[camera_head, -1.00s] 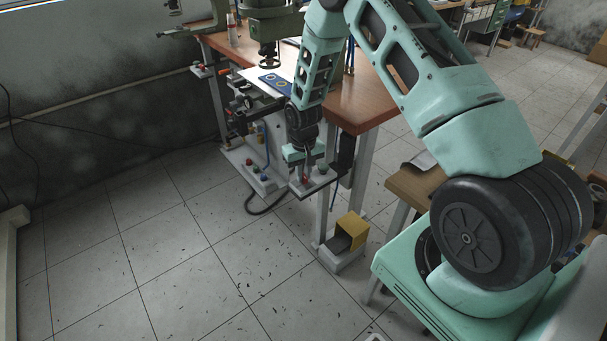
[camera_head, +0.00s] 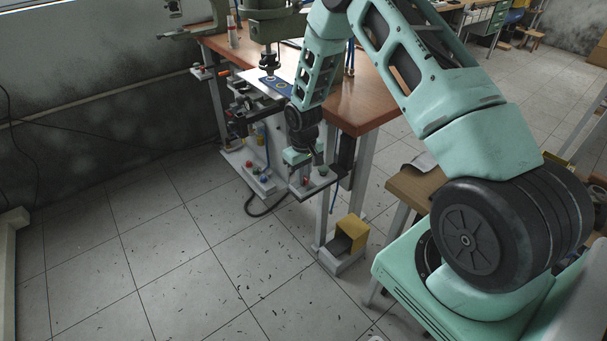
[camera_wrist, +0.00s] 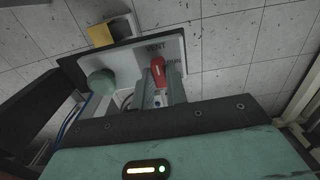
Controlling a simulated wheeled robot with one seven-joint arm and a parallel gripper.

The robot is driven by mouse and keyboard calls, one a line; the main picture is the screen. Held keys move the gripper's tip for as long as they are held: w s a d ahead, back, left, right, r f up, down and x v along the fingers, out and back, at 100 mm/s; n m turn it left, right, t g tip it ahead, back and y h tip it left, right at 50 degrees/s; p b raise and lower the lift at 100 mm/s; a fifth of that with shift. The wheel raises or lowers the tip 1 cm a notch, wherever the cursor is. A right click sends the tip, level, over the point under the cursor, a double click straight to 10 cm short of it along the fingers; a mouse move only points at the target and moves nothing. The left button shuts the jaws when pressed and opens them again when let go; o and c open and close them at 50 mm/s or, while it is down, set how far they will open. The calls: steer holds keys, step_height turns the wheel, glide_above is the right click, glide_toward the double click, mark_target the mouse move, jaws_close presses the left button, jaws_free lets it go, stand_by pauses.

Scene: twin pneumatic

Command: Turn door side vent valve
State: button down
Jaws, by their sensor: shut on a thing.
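The vent valve's red handle (camera_wrist: 158,72) stands on a white panel (camera_wrist: 129,66) beside the printed word VENT in the wrist view. My gripper (camera_wrist: 159,86) reaches in from below. Its two grey fingers lie on either side of the red handle and are shut on it; the handle's far end shows beyond them. In the head view my gripper (camera_head: 310,167) is tilted over the small panel at the front leg of the workbench (camera_head: 372,98). The valve is mostly hidden there, with only a bit of red showing.
A green round knob (camera_wrist: 101,83) sits on the same panel, left of the handle. A yellow box-shaped foot pedal (camera_head: 352,229) stands on the floor below. A green press (camera_head: 275,25) stands on the bench.

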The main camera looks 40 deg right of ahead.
steer(key=c, duration=1.4)
jaws_free()
steer(key=shift+r, duration=0.1)
step_height(320, 180, up, 17)
steer(key=b, duration=0.1)
steer(key=shift+r+b, duration=0.15)
steer(key=shift+b, duration=0.25)
